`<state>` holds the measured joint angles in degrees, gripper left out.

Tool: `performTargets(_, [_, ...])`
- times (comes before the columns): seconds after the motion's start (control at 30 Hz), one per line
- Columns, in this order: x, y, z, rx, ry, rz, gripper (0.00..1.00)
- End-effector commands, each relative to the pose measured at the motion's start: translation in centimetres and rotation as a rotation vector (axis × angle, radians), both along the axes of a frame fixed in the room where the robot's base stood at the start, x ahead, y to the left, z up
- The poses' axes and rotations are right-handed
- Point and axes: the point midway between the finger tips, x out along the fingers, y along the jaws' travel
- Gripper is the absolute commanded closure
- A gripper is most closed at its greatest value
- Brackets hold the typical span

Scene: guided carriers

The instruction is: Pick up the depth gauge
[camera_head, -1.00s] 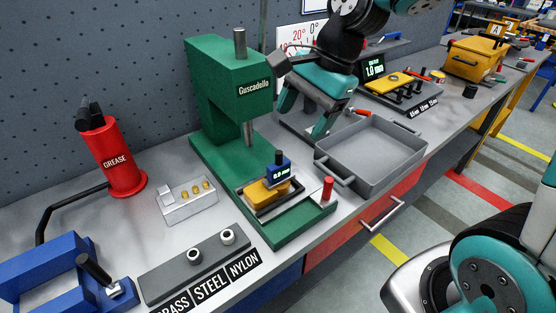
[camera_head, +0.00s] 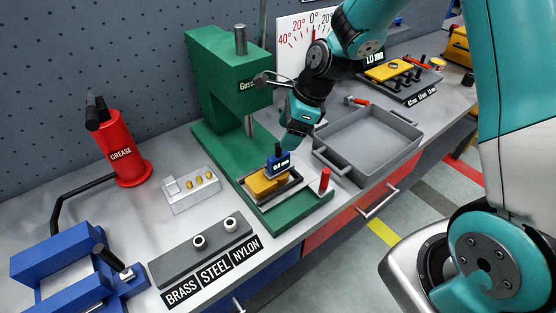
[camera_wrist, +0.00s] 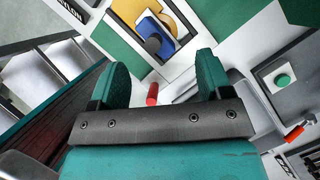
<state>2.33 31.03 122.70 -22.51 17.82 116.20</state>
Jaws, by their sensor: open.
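The depth gauge (camera_head: 278,163), a small blue block with a lit display and a dark stem on top, stands on a yellow block (camera_head: 258,186) in a grey holder on the green press base. In the wrist view the gauge (camera_wrist: 152,28) shows at the top middle, with its dark stem towards the camera and yellow around it. My gripper (camera_head: 291,139) is above and slightly behind the gauge in the head view, apart from it. In the wrist view my gripper (camera_wrist: 163,72) is open, with nothing between its two teal fingers; the gauge lies beyond the fingertips.
The green press (camera_head: 217,80) rises behind the gauge. A red upright peg (camera_head: 325,180) stands right of it, also in the wrist view (camera_wrist: 152,94). A grey tray (camera_head: 352,171) lies to the right. A grey block with two rings (camera_head: 172,264) is in front left.

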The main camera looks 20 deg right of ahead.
Motion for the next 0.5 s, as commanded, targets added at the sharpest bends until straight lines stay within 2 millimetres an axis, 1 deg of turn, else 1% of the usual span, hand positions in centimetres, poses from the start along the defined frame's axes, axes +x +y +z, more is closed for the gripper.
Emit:
performTargets(0.23, [0.0, 0.8, -1.6, 0.0, 0.004, 0.002, 0.28])
performTargets(0.5, [0.1, 2.1, -5.1, 0.0, 0.003, 0.001, 0.28])
